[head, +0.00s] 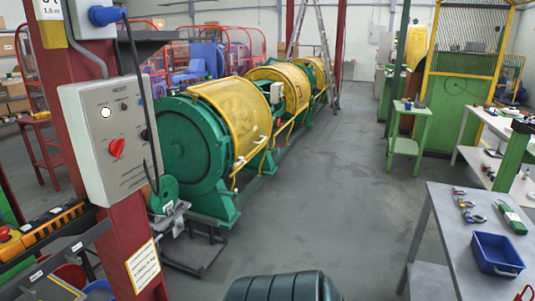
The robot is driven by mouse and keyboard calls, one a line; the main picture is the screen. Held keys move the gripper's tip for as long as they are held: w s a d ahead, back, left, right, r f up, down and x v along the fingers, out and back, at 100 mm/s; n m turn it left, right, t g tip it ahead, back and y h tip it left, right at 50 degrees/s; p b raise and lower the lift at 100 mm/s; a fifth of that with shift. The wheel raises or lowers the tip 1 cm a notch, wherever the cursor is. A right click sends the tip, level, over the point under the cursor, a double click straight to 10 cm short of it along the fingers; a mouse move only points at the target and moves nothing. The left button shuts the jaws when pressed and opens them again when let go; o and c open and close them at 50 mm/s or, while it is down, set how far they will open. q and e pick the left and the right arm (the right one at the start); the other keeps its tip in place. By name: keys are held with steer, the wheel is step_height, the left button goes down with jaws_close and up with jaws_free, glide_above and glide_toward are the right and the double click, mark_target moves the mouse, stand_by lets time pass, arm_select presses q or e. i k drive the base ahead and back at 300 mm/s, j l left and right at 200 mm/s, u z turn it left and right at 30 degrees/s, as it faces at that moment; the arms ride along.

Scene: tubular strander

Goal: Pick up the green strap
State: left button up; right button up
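A small green item with a pale patch (512,217) lies on the grey workbench (450,226) at the right. It is behind the blue bin and to the right of some small tools. It may be the green strap, but it is too small to tell. No other strap shows clearly. Neither of my grippers is in view.
A blue bin (497,254) stands on the workbench near several small hand tools (468,208). A green strander with yellow guards (228,118) runs along the middle left. A grey control box (112,137) hangs on a red post. The grey floor (335,215) between is clear.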

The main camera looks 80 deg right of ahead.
mark_target(514, 221)
steer(key=l+z, duration=0.1)
steer(key=z, duration=4.6)
steer(key=i+j+z, duration=0.25)
steer(key=j, duration=0.25)
steer(key=j+z, duration=0.3)
steer(key=j, duration=0.2)
steer(key=i+j+z, duration=0.25)
steer(key=j, duration=0.35)
steer(key=k, duration=0.1)
